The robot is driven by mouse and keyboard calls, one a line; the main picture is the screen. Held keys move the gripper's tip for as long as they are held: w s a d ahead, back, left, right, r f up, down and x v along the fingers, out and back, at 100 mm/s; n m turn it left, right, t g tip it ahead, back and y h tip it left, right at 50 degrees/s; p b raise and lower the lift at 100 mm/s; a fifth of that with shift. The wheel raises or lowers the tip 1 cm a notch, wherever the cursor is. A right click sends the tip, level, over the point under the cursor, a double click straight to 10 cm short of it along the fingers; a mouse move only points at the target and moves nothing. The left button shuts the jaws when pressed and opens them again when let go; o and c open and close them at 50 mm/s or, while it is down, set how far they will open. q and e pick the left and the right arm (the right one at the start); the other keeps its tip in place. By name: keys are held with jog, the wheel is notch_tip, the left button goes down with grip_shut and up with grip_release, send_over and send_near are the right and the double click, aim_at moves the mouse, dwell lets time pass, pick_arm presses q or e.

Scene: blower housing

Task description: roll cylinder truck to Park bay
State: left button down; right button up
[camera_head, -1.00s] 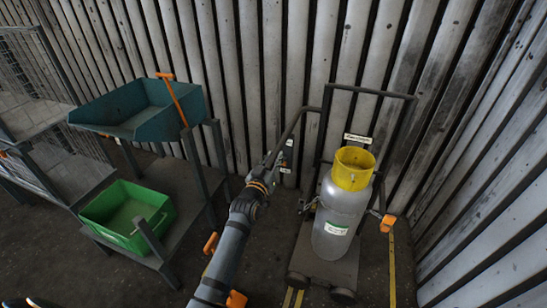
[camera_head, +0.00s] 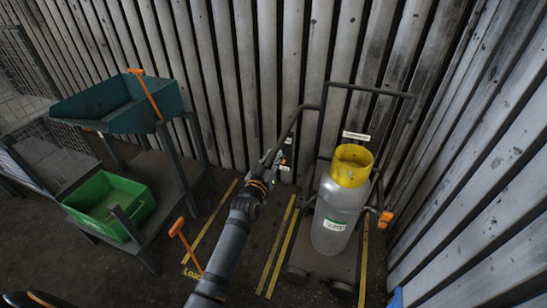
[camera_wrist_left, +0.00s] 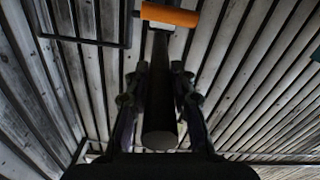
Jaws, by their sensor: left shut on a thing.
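The cylinder truck (camera_head: 318,276) is a dark wheeled frame with a tall handle, right of centre in the head view. It carries an upright grey gas cylinder (camera_head: 333,222) with a yellow collar. It stands between yellow floor lines (camera_head: 278,245) on its left and a yellow line (camera_head: 363,262) close on its right. My left gripper (camera_head: 272,165) is shut on the end of the truck's left handle bar. In the left wrist view, its fingers (camera_wrist_left: 160,110) flank the dark bar (camera_wrist_left: 160,132). The right gripper is not in view.
A teal tray (camera_head: 112,112) stands on a rack at the left, above a green crate (camera_head: 95,212). An orange handle (camera_head: 178,228) rises near another yellow line. Floor lettering starting "Load" (camera_head: 192,274) is partly hidden. Corrugated walls (camera_head: 240,80) close the back and right.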

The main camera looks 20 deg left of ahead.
pick_arm(q)
jog(key=shift+d, duration=0.15)
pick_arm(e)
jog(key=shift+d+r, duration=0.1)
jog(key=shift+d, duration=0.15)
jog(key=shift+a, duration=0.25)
pick_arm(q)
jog(key=c, duration=1.4)
grip_release()
jog(key=shift+d, duration=0.1)
jog(key=shift+o, duration=1.4)
jog(key=shift+d, duration=0.2)
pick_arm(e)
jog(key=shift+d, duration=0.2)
pick_arm(q)
jog(key=shift+a, duration=0.1)
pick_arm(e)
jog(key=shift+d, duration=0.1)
pick_arm(q)
jog(key=shift+s, duration=0.1)
jog(key=s, duration=1.1)
jog(key=shift+s+a, duration=0.2)
jog(key=shift+s, duration=0.2)
